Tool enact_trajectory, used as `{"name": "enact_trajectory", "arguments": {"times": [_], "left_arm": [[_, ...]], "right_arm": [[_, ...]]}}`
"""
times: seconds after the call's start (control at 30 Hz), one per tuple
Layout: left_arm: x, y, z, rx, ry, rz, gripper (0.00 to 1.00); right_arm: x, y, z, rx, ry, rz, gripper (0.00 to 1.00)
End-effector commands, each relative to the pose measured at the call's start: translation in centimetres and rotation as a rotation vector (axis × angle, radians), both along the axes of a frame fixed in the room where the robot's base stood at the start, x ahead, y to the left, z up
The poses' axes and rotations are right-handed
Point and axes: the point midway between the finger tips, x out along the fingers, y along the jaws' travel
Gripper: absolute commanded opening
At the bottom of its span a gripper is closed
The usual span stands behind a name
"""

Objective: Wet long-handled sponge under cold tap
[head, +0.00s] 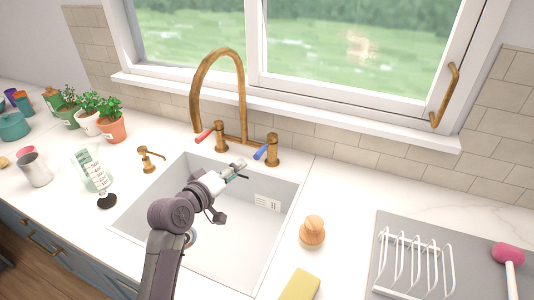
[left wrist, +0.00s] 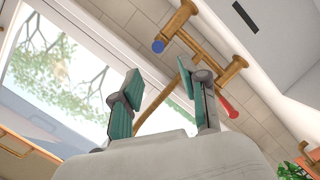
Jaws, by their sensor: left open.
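The long-handled sponge (head: 508,254), with a pink head and white handle, lies at the far right in the head view, its handle cut by the frame's bottom edge. The brass tap (head: 242,95) arches behind the white sink. Its blue-tipped cold lever (head: 260,153) is on the right and the red-tipped lever (head: 203,135) on the left. My left gripper (head: 240,171) is open and empty above the sink, just in front of the blue lever and apart from it. In the left wrist view its fingers (left wrist: 160,88) are spread, with the blue tip (left wrist: 158,46) beyond them. My right gripper is out of view.
A grey mat (head: 462,232) with a white rack (head: 412,262) lies right of the sink (head: 285,222). A wooden-topped brush (head: 312,232) and a yellow sponge (head: 299,285) stand between. Left are a brass dispenser (head: 149,158), a clear bottle (head: 92,170) and potted plants (head: 111,127).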

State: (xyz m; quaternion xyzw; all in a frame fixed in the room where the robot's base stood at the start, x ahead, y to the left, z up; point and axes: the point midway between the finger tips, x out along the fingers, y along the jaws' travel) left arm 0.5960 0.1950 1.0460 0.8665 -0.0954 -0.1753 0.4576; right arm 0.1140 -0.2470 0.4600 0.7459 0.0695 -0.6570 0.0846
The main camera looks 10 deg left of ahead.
Motion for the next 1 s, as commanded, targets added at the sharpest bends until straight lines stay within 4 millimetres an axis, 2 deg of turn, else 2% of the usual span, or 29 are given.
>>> {"name": "enact_trajectory", "arguments": {"times": [0.2,0.3,0.5,0.7,1.0], "left_arm": [[2.9,-1.1,-0.4,-0.002,0.002,-0.002,0.44],[4.9,-1.8,-0.8,-0.001,0.002,-0.002,0.44],[8.8,-3.2,-1.9,0.000,0.002,-0.002,0.44],[11.3,-4.1,-2.6,0.001,0.002,-0.001,0.44],[12.4,-4.5,-2.9,0.003,0.002,-0.001,0.44]], "right_arm": [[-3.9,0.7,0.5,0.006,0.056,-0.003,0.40],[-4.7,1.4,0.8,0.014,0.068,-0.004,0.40],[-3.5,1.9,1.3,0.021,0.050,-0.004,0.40],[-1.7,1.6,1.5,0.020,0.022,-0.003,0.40],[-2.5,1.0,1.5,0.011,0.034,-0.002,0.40]]}}
